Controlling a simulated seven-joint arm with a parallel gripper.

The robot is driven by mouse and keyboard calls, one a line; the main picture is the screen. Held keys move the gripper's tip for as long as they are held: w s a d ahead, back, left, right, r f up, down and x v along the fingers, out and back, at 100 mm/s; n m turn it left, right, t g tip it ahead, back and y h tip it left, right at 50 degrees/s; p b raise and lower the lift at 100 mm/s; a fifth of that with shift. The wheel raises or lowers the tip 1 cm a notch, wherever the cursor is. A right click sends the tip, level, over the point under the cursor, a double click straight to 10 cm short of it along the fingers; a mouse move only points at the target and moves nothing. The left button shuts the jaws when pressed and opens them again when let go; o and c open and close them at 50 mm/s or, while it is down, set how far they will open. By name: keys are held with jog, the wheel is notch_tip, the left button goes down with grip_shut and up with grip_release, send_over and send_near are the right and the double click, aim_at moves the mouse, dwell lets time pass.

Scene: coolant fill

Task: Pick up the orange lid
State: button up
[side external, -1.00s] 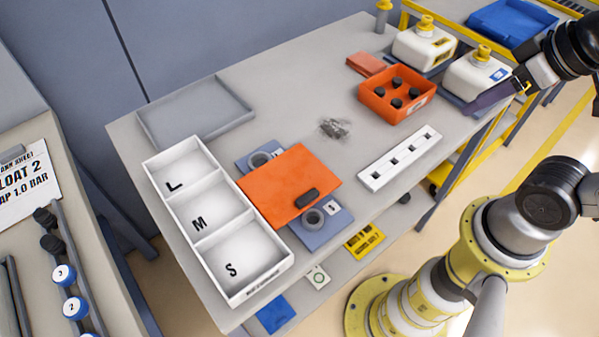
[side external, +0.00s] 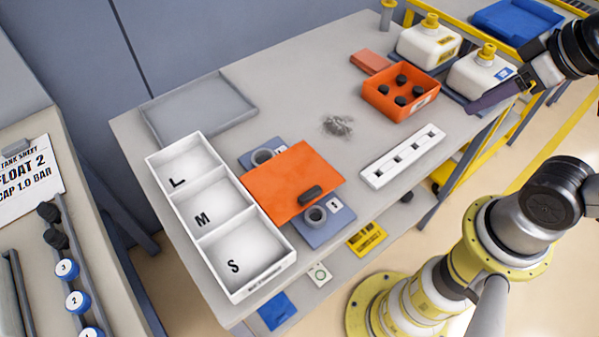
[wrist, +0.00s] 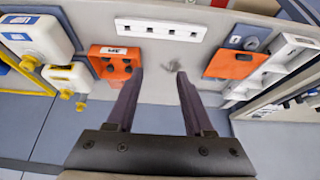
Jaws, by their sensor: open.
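The orange lid (side external: 290,180) is a flat square plate with a dark handle (side external: 311,194) near its front edge. It lies across a blue-grey base plate (side external: 335,226) with grey rings, beside the white L/M/S tray. In the wrist view the lid (wrist: 232,66) is at the upper right. My gripper (side external: 497,98) is at the right side of the table, near the white jugs and well away from the lid. In the wrist view my gripper (wrist: 157,75) has its two dark fingers apart with nothing between them.
An orange bin (side external: 385,106) holds several black caps. White jugs (side external: 427,47) with yellow caps stand at the back right. A white slotted rack (side external: 403,159) lies mid-table. The white tray (side external: 240,292) has three empty compartments. A grey tray (side external: 158,126) and grey debris (side external: 338,125) lie farther back.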

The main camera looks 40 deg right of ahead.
jog(key=w+a+r+n, duration=0.2)
jog(key=w+r+n, duration=0.3)
jog(key=n, duration=0.1)
jog(key=n+g, duration=0.6)
jog(key=n, duration=0.6)
send_over(300, 199)
notch_tip(300, 199, down, 9)
jog(key=f, duration=0.8)
jog(key=shift+s, duration=0.2)
jog(key=shift+w+f, duration=0.15)
jog(key=shift+f, duration=2.55)
